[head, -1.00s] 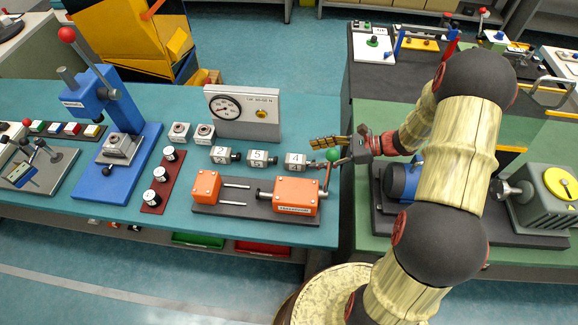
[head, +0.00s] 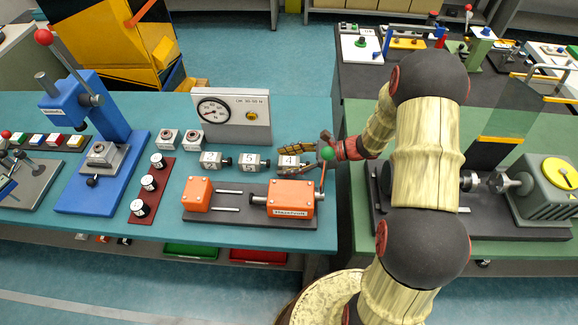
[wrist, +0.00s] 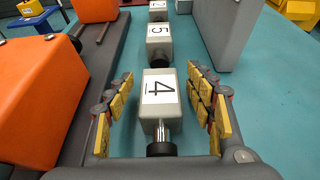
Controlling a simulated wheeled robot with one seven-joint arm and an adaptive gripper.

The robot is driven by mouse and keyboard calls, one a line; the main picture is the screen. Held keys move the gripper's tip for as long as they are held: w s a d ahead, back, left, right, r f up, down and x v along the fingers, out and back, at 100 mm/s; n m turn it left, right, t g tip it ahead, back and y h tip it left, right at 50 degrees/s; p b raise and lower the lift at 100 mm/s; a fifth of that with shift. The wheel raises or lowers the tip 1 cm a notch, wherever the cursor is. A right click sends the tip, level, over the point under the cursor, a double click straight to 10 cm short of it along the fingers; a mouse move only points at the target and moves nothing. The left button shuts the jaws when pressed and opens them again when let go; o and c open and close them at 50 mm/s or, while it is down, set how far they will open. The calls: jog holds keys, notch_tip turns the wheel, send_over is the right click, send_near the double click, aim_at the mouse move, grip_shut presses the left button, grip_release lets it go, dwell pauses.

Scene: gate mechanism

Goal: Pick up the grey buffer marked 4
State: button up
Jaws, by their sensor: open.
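The grey buffer marked 4 (wrist: 160,90) lies on the teal bench in the wrist view, its black knob and short metal rod toward me. In the head view the buffer (head: 288,161) is partly covered by my gripper. My gripper (wrist: 160,92) is open, with one yellow-padded finger on each side of the buffer and a gap to either side. In the head view my gripper (head: 292,148) is over the right end of the buffer row. I cannot tell its exact height above the bench.
The buffer marked 5 (wrist: 158,42) and the buffer marked 2 (head: 210,160) stand in line beyond. An orange clamp fixture (head: 291,198) with a green-knobbed lever is close in front. A gauge box (head: 232,115) stands behind. Bare teal bench lies right of the buffer in the wrist view.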

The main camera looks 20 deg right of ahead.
jog(key=shift+c, duration=0.3)
grip_shut()
dwell(0.5)
